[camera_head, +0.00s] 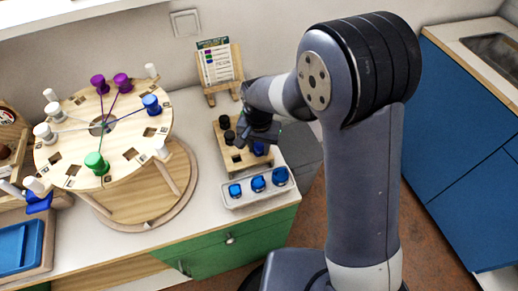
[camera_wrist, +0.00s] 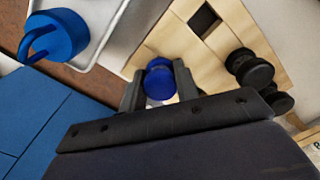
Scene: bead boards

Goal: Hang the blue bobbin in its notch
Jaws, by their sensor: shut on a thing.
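My gripper (camera_head: 258,140) is at the wooden rack (camera_head: 228,165) on the counter. It is shut on a blue bobbin (camera_wrist: 159,80), which sits between the two fingers in the wrist view and shows as a small blue patch below the gripper in the head view. Whether the bobbin rests in the rack or is lifted clear of it, I cannot tell. The round wooden board (camera_head: 75,150) at the left has square notches around its rim. Another blue bobbin (camera_head: 151,103) stands at its right rim with a thread to the centre.
Black bobbins (camera_wrist: 250,68) stand on the rack beside my gripper. A pale tray (camera_head: 232,203) with three blue pieces lies in front. Purple, white and green (camera_head: 95,162) bobbins stand on the round board. A card stand (camera_head: 222,84) is behind. Counter between board and rack is clear.

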